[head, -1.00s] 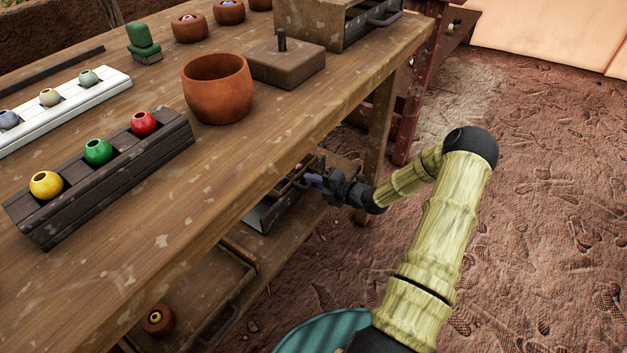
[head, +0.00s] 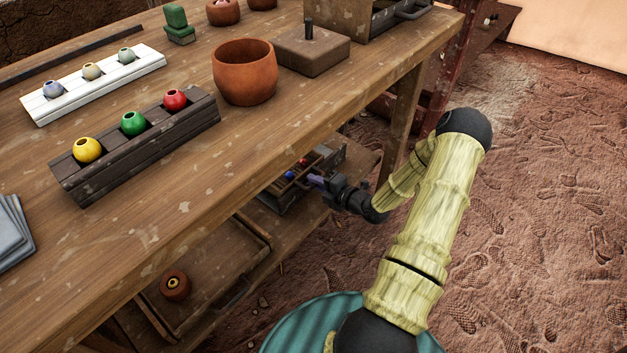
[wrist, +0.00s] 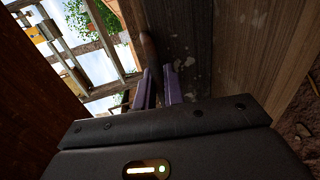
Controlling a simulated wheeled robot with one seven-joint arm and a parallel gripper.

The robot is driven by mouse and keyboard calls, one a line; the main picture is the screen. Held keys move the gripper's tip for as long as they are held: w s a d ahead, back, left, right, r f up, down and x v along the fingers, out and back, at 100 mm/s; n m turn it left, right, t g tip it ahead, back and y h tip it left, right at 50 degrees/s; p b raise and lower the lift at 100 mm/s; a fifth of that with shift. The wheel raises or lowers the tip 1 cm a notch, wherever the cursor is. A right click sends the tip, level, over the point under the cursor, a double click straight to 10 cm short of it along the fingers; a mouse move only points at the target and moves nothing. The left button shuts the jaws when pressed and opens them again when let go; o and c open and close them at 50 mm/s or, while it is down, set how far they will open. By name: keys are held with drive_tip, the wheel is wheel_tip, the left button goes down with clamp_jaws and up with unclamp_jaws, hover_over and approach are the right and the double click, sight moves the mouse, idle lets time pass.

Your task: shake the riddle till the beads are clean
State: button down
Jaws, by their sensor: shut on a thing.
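The riddle (head: 283,203) appears to be the dark, shallow box under the tabletop, at the lower shelf. Red and blue beads (head: 289,175) show in it; whether they are clean is too small to tell. My gripper (head: 316,181), with purple fingers, is at the box's right side, shut on part of it. In the wrist view my gripper (wrist: 158,88) has a brown bar-like piece (wrist: 148,50) at its fingertips. The tabletop and my gripper hide part of the riddle.
The tabletop (head: 190,155) overhangs the riddle, with a table leg (head: 402,115) close to my arm. On top stand a dark rack (head: 140,160) with yellow, green and red beads, a white rack (head: 95,88) and a clay pot (head: 244,75). The dirt floor (head: 540,200) at right is open.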

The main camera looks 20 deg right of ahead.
drive_tip(key=shift+s+a+f, duration=0.1)
drive_tip(key=shift+s+a, duration=0.1)
drive_tip(key=shift+a, duration=0.15)
drive_tip(key=c, duration=1.6)
unclamp_jaws()
drive_tip(key=shift+d, duration=0.1)
drive_tip(key=shift+d, duration=0.1)
drive_tip(key=shift+s+d+r, duration=0.1)
drive_tip(key=shift+s+r, duration=0.1)
drive_tip(key=p+v, duration=0.6)
drive_tip(key=v, duration=1)
drive_tip(key=shift+s+d, duration=0.1)
drive_tip(key=shift+s, duration=0.25)
